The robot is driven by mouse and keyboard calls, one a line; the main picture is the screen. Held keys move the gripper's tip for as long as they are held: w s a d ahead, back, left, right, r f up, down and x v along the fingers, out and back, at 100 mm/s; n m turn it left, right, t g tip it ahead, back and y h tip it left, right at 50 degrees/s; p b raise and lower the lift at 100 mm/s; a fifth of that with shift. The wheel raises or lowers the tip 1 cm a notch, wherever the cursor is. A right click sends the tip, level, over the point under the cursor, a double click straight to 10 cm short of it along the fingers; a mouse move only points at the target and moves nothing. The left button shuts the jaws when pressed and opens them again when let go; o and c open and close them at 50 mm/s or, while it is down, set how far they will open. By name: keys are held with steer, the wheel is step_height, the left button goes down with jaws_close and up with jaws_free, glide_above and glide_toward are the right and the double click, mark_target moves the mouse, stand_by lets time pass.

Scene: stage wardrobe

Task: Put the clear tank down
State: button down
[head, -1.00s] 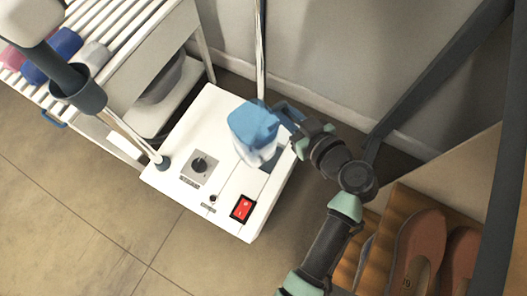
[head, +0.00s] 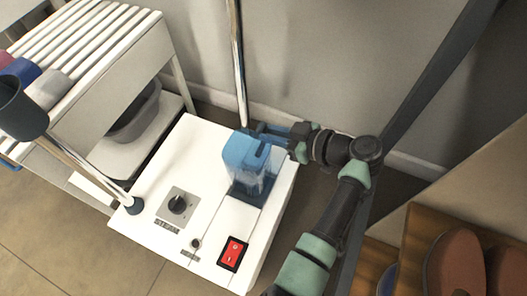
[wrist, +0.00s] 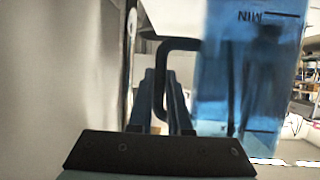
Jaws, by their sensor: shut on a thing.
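The clear tank (head: 248,158) is see-through with a blue tint and looks roughly upright. It is at the dark recess (head: 247,193) in the top of the white steamer base (head: 150,190); I cannot tell whether its bottom touches. My gripper (head: 276,131) reaches in from the right and is shut on the tank's handle. In the wrist view the tank (wrist: 240,85) fills the right side with an upside-down MIN mark. Its dark handle (wrist: 178,45) loops toward my blue fingers (wrist: 165,100). The fingertips' grip is partly hidden.
A red switch (head: 233,253) and a dark knob (head: 178,204) are on the base's top. A metal pole (head: 238,60) rises behind the tank. A white slatted rack (head: 90,50) stands left, brown shoes (head: 455,262) lower right. The wall is close behind.

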mark_target(254, 157)
step_height(254, 157, down, 5)
steer(key=shift+r+b, duration=0.2)
steer(key=shift+b, duration=1)
steer(key=shift+r, duration=0.1)
steer(key=c, duration=0.8)
jaws_free()
steer(key=shift+c, duration=0.2)
